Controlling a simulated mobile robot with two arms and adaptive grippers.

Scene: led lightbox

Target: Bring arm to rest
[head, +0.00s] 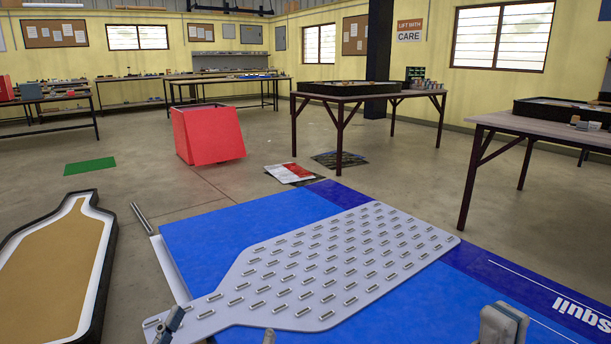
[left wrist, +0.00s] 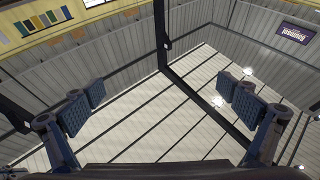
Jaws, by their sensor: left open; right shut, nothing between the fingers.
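My left gripper (head: 220,331) shows only by its fingertips at the bottom edge of the head view, in front of the bottle-shaped LED panel's narrow end. In the left wrist view my left gripper (left wrist: 165,103) has its two padded fingers wide apart, with nothing between them. That camera looks up at the corrugated roof and upper walls. My right gripper (head: 503,324) is at the bottom right of the head view, partly cut off. It is shut with nothing visible held. The rest of both arms is out of view.
The grey LED panel (head: 340,258) lies on a blue printed sheet (head: 205,240). A black bottle-shaped frame (head: 103,285) is at left. Beyond stand a red box (head: 209,135), a green mat (head: 90,166) and tables, one with a black tray (head: 348,87). Concrete floor between them is largely clear.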

